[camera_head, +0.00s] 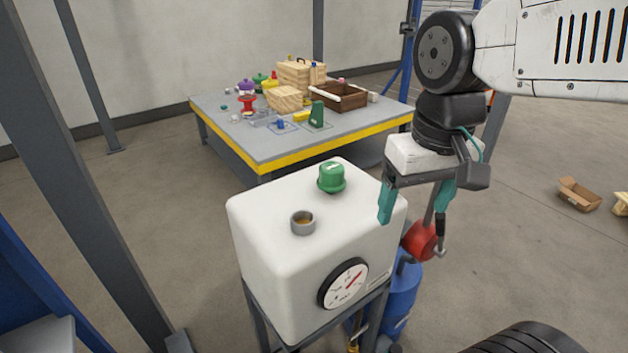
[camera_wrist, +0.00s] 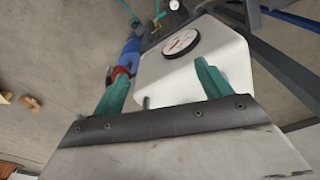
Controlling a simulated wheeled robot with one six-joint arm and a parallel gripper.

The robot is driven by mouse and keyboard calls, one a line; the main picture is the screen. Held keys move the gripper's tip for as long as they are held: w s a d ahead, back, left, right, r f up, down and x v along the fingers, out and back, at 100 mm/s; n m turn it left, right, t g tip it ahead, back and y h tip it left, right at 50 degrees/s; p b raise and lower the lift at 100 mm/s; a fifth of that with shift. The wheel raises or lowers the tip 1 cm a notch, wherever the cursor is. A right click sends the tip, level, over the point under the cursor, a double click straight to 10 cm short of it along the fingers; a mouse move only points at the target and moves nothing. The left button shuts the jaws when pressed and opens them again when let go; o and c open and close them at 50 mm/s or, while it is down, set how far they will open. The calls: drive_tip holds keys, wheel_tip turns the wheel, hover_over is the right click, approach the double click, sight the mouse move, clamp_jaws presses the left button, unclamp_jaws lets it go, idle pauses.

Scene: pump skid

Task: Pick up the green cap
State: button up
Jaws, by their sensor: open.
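The green cap (camera_head: 331,178) sits upright on top of the white tank (camera_head: 262,215), toward its back right. An open grey filler neck (camera_head: 303,222) stands on the tank top to the left of and in front of the cap. My gripper (camera_head: 414,215) hangs to the right of the cap, beside the tank's right edge. Its teal fingers are spread with nothing between them. The wrist view shows my gripper (camera_wrist: 158,85) with its fingers apart and the white tank (camera_wrist: 170,75) beyond them. I cannot make out the cap in the wrist view.
A round gauge (camera_head: 343,283) is on the tank's front. A red part (camera_head: 420,240) and a blue cylinder (camera_head: 403,290) stand at the tank's right. A grey table (camera_head: 225,125) with several objects is behind.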

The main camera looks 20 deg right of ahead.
drive_tip(key=w+m, duration=0.1)
drive_tip(key=w, duration=1.2)
drive_tip(key=m+g, duration=0.1)
hover_over(332, 166)
drive_tip(key=s, duration=0.1)
drive_tip(key=f, duration=0.3)
drive_tip(key=shift+s+d+f, duration=0.15)
drive_tip(key=shift+d, duration=0.1)
drive_tip(key=shift+w+a+f+m, duration=0.15)
drive_tip(key=shift+w+f+m, duration=0.15)
drive_tip(key=shift+w+f, duration=0.4)
wheel_tip(332, 166, down, 7)
drive_tip(key=shift+s+a+f, duration=0.1)
drive_tip(key=shift+f, duration=0.05)
drive_tip(key=c, duration=1)
drive_tip(key=shift+c, duration=0.2)
